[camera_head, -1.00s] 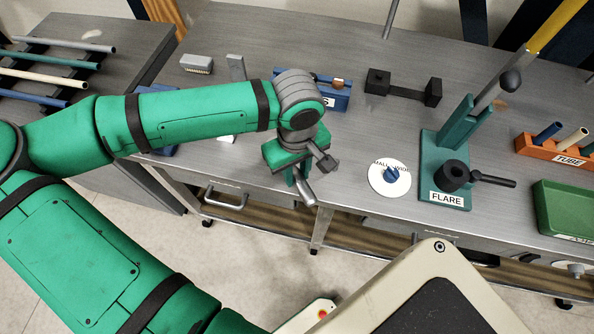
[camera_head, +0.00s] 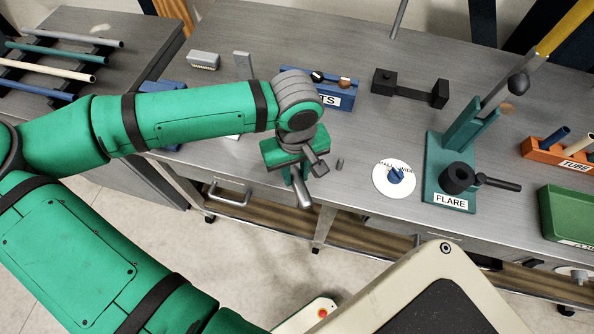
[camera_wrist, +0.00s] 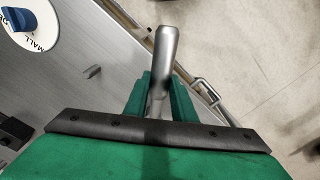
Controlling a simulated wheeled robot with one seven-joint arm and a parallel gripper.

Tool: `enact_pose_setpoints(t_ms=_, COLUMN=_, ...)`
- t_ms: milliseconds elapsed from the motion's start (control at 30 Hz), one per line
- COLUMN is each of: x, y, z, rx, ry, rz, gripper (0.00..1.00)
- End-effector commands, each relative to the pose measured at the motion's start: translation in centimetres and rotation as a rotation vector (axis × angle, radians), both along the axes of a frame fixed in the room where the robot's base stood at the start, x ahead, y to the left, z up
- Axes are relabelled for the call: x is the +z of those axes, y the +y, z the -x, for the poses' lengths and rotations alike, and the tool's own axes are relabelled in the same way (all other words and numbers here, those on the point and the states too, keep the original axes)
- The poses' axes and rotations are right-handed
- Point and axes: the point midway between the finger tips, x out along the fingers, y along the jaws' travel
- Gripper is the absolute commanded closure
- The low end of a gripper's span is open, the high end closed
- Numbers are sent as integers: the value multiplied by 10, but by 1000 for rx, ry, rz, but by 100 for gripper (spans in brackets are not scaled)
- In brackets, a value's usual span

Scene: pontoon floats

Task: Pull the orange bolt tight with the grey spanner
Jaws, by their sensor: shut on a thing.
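My gripper (camera_head: 297,178) has green fingers and hangs over the front edge of the steel bench. In the wrist view the fingers (camera_wrist: 155,98) are shut on a grey, round-ended metal handle (camera_wrist: 165,50), which looks like the grey spanner. The handle also shows below the fingers in the head view (camera_head: 302,194). The spanner's far end is hidden by my gripper. I cannot make out an orange bolt for certain. A small copper-orange piece (camera_head: 345,82) sits on a blue holder (camera_head: 339,100) behind my gripper, its label partly hidden.
A small grey stub (camera_head: 340,163) stands right of my gripper. Further right are a white dial with a blue knob (camera_head: 396,175), a teal FLARE tool (camera_head: 436,165), an orange TUBE rack (camera_head: 541,152) and a green tray (camera_head: 570,212). A black fixture (camera_head: 410,90) stands behind.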

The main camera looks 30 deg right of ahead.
Motion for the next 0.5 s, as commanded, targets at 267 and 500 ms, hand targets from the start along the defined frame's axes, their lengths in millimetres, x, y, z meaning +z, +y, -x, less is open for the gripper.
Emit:
enact_pose_setpoints(t_ms=267, x=0, y=5, z=-2, rx=-54, ry=-3, rz=1, gripper=100)
enact_pose_setpoints(t_ms=500, x=0, y=6, z=-2, rx=-60, ry=-2, rz=0, gripper=100)
